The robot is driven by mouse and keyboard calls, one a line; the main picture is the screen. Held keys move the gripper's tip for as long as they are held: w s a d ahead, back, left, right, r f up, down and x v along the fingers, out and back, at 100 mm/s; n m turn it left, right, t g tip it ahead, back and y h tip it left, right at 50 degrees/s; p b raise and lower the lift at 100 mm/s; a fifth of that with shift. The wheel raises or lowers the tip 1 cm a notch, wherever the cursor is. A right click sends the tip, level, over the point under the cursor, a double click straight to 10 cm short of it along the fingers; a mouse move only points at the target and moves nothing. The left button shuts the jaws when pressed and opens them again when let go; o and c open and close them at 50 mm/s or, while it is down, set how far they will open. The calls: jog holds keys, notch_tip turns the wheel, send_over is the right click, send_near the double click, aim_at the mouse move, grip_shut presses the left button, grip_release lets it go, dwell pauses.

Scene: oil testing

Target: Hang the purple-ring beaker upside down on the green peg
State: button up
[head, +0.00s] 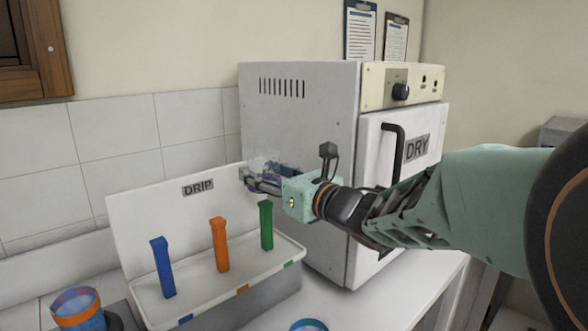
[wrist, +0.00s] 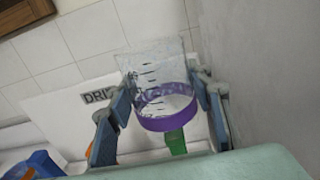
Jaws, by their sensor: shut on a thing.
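My gripper (head: 257,183) is shut on the purple-ring beaker (head: 264,162) and holds it in the air by the rack's back panel. In the wrist view the clear beaker (wrist: 155,68) with dark graduation marks sits between my two fingers (wrist: 166,98), its purple ring (wrist: 166,112) at the lower end in the picture. I cannot tell for sure which end is the mouth. The green peg (head: 266,226) stands upright and empty on the drip rack, below the beaker in the head view. In the wrist view the green peg (wrist: 176,142) shows partly behind the purple ring.
The white DRIP rack (head: 140,213) also carries a bare orange peg (head: 220,245) and blue peg (head: 162,267). The white DRY oven (head: 300,130) stands close on the right. A blue beaker with an orange ring (head: 78,308) stands at front left. Another blue rim (head: 309,325) shows at the bottom edge.

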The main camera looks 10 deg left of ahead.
aim_at(269, 222)
notch_tip(269, 222, down, 8)
jog(key=b, duration=0.3)
jog(key=shift+b, duration=0.4)
notch_tip(269, 222, down, 3)
jog(key=b, duration=0.4)
jog(key=shift+r, duration=0.15)
jog(key=shift+f+b, duration=0.35)
jog(key=shift+b, duration=0.45)
jog(key=o, duration=1.2)
